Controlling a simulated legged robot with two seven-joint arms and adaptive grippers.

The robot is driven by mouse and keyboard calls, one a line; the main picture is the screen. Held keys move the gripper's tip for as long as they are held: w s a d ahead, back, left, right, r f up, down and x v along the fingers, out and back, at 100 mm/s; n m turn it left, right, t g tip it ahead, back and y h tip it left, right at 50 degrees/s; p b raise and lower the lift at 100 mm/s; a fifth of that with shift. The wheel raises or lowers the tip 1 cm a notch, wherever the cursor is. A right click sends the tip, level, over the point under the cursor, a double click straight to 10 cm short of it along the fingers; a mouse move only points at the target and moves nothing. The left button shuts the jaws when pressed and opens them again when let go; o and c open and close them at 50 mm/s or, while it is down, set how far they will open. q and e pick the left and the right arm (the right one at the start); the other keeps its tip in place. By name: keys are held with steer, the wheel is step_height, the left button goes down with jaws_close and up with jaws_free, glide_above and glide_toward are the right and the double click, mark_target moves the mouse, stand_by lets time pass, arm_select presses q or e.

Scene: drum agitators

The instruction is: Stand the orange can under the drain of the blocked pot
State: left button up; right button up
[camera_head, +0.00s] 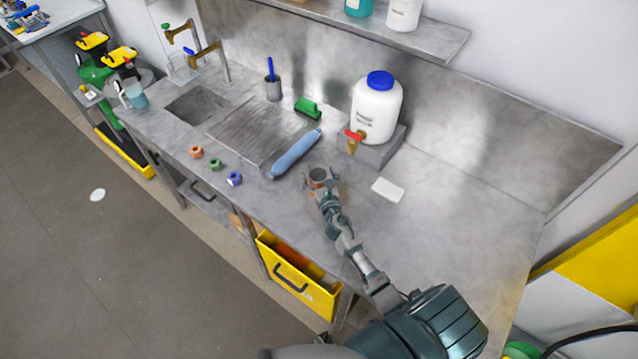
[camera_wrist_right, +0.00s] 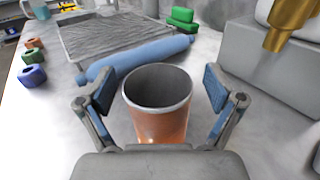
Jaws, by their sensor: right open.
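The orange can (camera_head: 318,174) stands upright on the steel counter, open at the top and empty as far as I see. In the right wrist view the can (camera_wrist_right: 160,122) is between the fingers, with a gap on each side. My right gripper (camera_head: 321,183) is open around it; its blue-padded fingers show in the right wrist view (camera_wrist_right: 159,90). My left gripper is not in view.
A white jug (camera_head: 376,112) with a brass tap stands on a grey block behind the can. A blue roll (camera_head: 296,153), green brush (camera_head: 308,107), coloured nuts (camera_head: 215,164) and white pad (camera_head: 388,189) lie nearby. The counter's right side is clear.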

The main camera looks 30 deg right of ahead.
steer(key=shift+w+a, duration=0.1)
steer(key=shift+w, duration=0.15)
steer(key=shift+s+a+r, duration=0.1)
steer(key=c, duration=1.1)
steer(key=shift+d, duration=0.2)
steer(key=shift+c, duration=0.5)
